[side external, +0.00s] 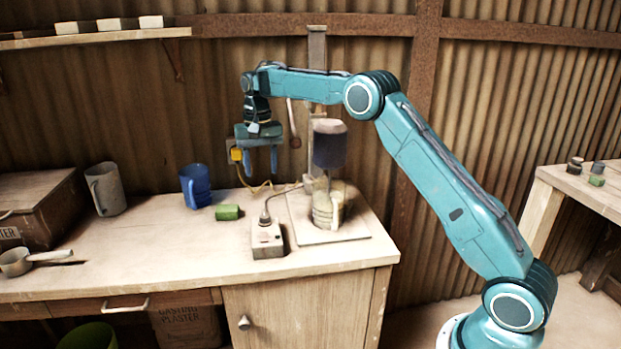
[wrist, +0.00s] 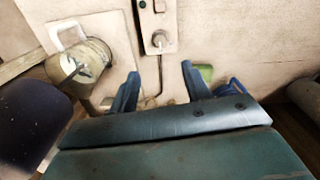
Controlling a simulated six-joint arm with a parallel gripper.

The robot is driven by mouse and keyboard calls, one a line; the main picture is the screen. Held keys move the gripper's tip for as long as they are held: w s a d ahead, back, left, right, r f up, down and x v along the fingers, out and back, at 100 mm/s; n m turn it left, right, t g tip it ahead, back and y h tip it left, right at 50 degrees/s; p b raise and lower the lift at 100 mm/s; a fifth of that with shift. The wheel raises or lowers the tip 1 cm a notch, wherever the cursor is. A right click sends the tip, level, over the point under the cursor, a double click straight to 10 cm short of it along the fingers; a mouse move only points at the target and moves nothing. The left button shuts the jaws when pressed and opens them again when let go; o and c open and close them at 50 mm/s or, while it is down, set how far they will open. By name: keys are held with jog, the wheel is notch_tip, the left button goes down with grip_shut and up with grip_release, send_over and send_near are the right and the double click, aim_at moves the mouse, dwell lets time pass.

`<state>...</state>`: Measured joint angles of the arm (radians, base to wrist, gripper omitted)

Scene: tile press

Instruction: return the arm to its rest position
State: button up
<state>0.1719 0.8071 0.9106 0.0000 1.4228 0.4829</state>
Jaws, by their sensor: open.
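My gripper (side external: 261,162) hangs above the workbench (side external: 120,250) with its blue fingers pointing down. The fingers are apart and nothing is between them.
Right of my gripper stands a press with a dark cylinder (side external: 330,150) on a post. Further left are a grey mug (side external: 106,188), a scoop (side external: 18,262) and a box (side external: 38,207).

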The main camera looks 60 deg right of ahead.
jog(key=shift+r, duration=0.1)
jog(key=s+a+r+n+t, duration=0.1)
jog(key=s+a+r+n, duration=0.15)
jog(key=s+r, duration=0.55)
jog(key=s+a+r+n+t, duration=0.15)
jog(key=s+a+r, duration=0.3)
jog(key=s, duration=0.55)
jog(key=s+a+f+n+t, duration=0.1)
jog(key=s+f, duration=0.2)
jog(key=s, duration=0.8)
jog(key=s+a+f+n+t, duration=0.2)
jog(key=s, duration=1)
jog(key=shift+a+f, duration=0.15)
jog(key=shift+f, duration=0.25)
